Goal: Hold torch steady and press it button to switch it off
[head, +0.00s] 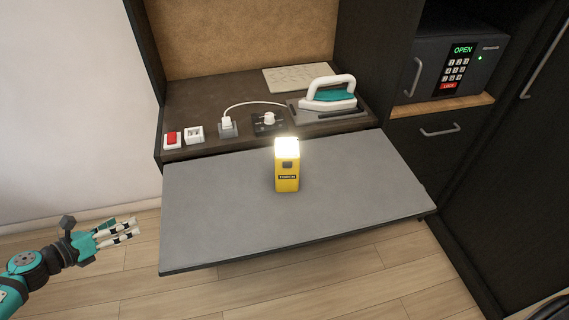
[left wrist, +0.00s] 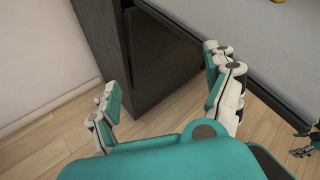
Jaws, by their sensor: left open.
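The yellow torch (head: 287,183) stands upright near the middle of the grey pull-out surface (head: 215,215). Its top glows bright, so it is lit. A dark button (head: 288,164) shows on its front face, above a dark label. My left gripper (head: 133,229) is open and empty, left of the surface and well apart from the torch. In the left wrist view its fingers (left wrist: 160,75) are spread, with nothing between them. A small yellow bit at that view's top edge looks like the torch's base. Part of what looks like my right gripper (left wrist: 306,144) shows at the right edge there.
Behind the surface, a dark counter (head: 185,105) holds a red switch (head: 172,139), a socket, a plug with a white cord, a dial box (head: 270,122) and a teal-white iron (head: 330,94). A safe (head: 455,68) reads OPEN at right. The surface around the torch is clear.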

